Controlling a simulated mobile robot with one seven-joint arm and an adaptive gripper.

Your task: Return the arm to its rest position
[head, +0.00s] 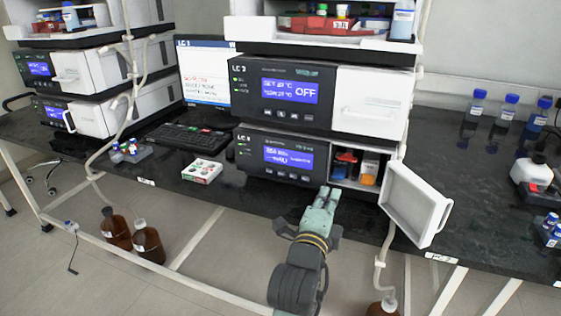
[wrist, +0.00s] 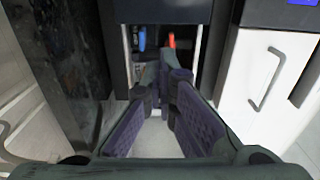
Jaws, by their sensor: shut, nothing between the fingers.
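My arm (head: 297,280) reaches up from the bottom of the head view toward the lower LC module (head: 257,157). My gripper (head: 325,198) is in front of that module's open compartment (head: 340,184), close to its lower edge. It is shut and empty. In the wrist view the fingers of my gripper (wrist: 166,75) come together, pointing at an opening with blue and red items inside. I cannot tell the exact gap between the fingertips and the opening.
The compartment's white door (head: 415,203) stands open to the right of my gripper. Blue-capped bottles (head: 505,115) stand at the right. Brown bottles (head: 148,243) stand on the floor; space before the bench is mostly clear.

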